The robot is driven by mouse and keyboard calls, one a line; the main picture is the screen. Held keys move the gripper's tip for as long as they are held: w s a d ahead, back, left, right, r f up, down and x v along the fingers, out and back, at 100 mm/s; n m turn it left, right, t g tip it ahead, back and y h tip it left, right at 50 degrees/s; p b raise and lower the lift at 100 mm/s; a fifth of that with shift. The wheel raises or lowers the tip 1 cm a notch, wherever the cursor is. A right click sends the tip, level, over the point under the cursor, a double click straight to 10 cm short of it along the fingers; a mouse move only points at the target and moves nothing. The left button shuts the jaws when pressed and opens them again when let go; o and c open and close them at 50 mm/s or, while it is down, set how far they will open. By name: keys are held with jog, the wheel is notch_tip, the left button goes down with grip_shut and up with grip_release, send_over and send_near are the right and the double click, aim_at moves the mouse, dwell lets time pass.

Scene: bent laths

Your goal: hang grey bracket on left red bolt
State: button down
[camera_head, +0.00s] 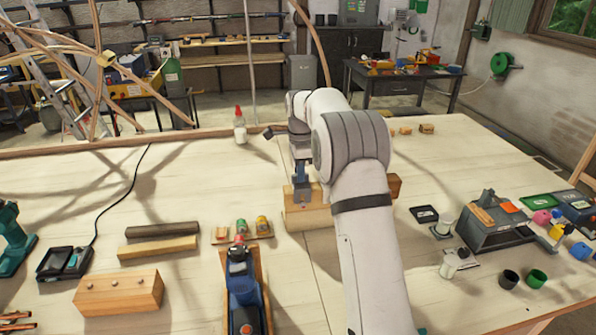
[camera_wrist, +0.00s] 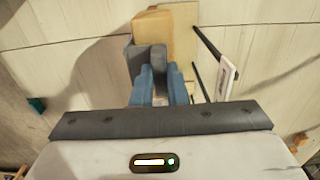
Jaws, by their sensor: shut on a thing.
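My gripper (camera_wrist: 160,72) shows two blue fingers in the wrist view, shut on the grey bracket (camera_wrist: 149,56) between and beyond their tips. In the head view my gripper (camera_head: 302,184) points down at the front of a wooden block (camera_head: 308,218) standing on the bench. The same wooden block (camera_wrist: 154,28) lies just beyond the bracket in the wrist view. Whether the bracket touches the block I cannot tell. The red bolts cannot be made out in either view; my arm and the bracket hide part of the block.
A grey machine (camera_head: 492,228) stands right. Bench around the block is mostly clear.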

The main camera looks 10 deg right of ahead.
jog(key=shift+f+b, duration=0.35)
jog(key=shift+f, duration=0.5)
jog(key=c, duration=1.4)
grip_release()
jog(key=shift+o, duration=0.2)
jog(key=shift+r, duration=0.15)
jog(key=shift+r+p, duration=2.9)
jog(key=shift+r, duration=0.5)
